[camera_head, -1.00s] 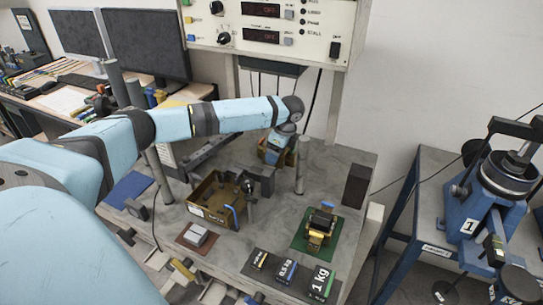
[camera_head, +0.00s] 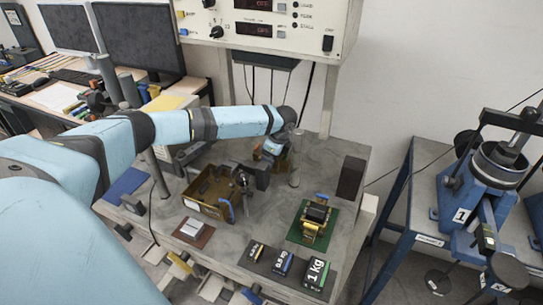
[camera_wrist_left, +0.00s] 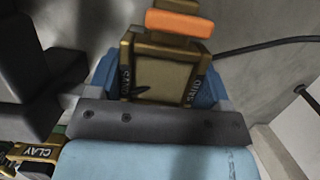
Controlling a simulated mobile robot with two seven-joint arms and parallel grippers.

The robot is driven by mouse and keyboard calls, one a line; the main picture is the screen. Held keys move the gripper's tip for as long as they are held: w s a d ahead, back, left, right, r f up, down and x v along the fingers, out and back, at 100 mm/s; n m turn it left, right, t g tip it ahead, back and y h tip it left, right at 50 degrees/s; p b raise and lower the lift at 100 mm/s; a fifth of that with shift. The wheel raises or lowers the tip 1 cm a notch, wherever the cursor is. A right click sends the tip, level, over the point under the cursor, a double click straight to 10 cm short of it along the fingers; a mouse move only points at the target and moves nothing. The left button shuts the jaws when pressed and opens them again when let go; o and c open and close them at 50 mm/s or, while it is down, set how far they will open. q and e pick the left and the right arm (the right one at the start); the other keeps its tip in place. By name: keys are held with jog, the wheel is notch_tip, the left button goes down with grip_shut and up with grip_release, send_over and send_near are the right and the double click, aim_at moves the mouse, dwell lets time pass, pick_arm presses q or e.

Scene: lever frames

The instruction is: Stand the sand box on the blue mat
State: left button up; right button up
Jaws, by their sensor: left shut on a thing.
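My left gripper (camera_head: 270,150) is at the back of the bench, shut on the sand box. The sand box (camera_wrist_left: 160,80) fills the upper middle of the left wrist view, a brass-coloured frame with tan panel, dark side labels and an orange handle. In the head view the arm and gripper mostly hide it; whether it touches the bench I cannot tell. The blue mat (camera_head: 125,184) lies bare at the bench's left edge, left of and nearer than the gripper. My right gripper is not in view.
An open brass tray (camera_head: 190,203) and dark fixture stand between gripper and mat. A post (camera_head: 163,185) rises near the mat. A box with blue handle (camera_head: 316,215) stands on a green mat (camera_head: 297,236). Weights (camera_head: 283,263) line the front; a dark block (camera_head: 351,178) stands right.

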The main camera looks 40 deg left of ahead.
pick_arm(q)
jog(key=shift+s+f, duration=0.1)
jog(key=shift+f, duration=0.1)
jog(key=shift+s+d+f, duration=0.1)
jog(key=shift+f, duration=0.15)
jog(key=shift+c, duration=0.6)
jog(key=o, duration=1.3)
jog(key=shift+f, duration=0.15)
jog(key=shift+o, duration=0.2)
